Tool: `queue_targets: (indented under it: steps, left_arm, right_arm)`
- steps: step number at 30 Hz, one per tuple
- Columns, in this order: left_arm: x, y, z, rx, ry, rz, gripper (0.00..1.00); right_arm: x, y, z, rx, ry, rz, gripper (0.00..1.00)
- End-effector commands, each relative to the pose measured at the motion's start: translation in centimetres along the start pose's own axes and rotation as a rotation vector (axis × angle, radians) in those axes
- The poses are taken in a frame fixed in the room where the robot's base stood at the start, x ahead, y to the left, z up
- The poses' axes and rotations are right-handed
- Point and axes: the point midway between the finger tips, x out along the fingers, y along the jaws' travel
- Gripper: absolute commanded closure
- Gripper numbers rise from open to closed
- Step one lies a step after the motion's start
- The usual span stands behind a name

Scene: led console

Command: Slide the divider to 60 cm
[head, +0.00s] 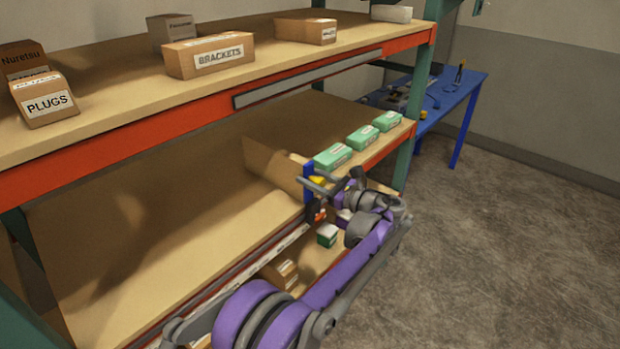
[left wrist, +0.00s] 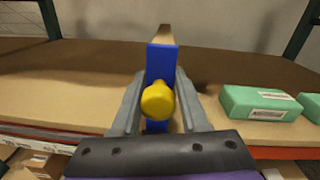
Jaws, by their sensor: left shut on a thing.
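The divider (head: 270,165) is an upright wooden panel standing across the middle shelf, with a blue front piece (head: 308,182) and a yellow knob (head: 317,181). My left gripper (head: 318,187) is at the shelf's front edge, shut on the yellow knob. In the left wrist view the knob (left wrist: 158,101) sits between the two grey fingers, in front of the blue piece (left wrist: 161,63). A pale scale strip (head: 278,247) runs along the shelf's front edge; its marks are too small to read. My right gripper is not in view.
Several green boxes (head: 333,157) stand right of the divider near the front edge. The shelf (head: 170,220) left of it is bare. Boxes labelled BRACKETS (head: 210,55) and PLUGS (head: 44,101) stand on the upper shelf. A blue table (head: 450,95) is behind at right.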

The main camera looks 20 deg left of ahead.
Motion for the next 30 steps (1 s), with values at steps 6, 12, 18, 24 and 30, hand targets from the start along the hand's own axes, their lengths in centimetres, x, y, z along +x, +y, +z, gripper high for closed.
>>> queue_targets:
  steps: [6, 12, 18, 24, 30]
  left_arm:
    - [-0.1, -0.1, 0.0, -0.001, 0.000, -0.004, 0.32]
    - [0.0, -0.1, 0.1, -0.001, -0.001, -0.003, 0.32]
    - [-1.4, -0.1, 0.0, 0.000, 0.000, -0.005, 0.32]
    - [-5.4, -0.1, -0.1, 0.000, 0.001, -0.007, 0.32]
    - [-9.0, -0.1, -0.1, 0.000, 0.000, -0.006, 0.32]
  right_arm:
    - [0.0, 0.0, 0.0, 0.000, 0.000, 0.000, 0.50]
    - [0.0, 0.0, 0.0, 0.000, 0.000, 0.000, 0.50]
    - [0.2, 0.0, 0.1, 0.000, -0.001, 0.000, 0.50]
    - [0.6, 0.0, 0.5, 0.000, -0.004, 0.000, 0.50]
    - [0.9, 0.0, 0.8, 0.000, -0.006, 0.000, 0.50]
